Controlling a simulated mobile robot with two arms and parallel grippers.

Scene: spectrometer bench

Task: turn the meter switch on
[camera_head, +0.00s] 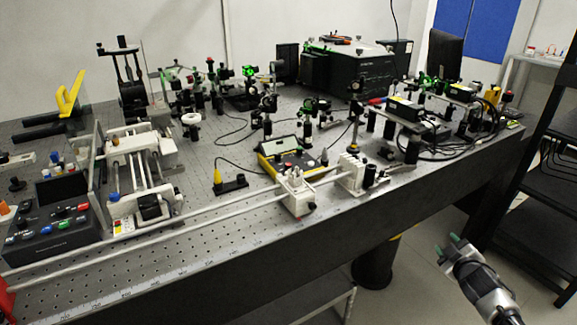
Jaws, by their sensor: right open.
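A yellow-edged meter box (272,168) with a dark face lies on the optical bench near its front edge, around the middle of the view. Small knobs or switches show on its face, but I cannot tell which one is the meter switch or how it is set. My right gripper (446,244) is at the lower right, off the bench's front side and over the floor. Its two green-tipped fingers are apart with nothing between them. It is well clear of the meter. My left gripper is not in view.
The perforated bench (150,270) carries many optical mounts. A white block (296,195) on rails stands in front of the meter. A black control box (50,232) is at left. A large black instrument (360,80) stands behind, and a black rack (550,150) at right.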

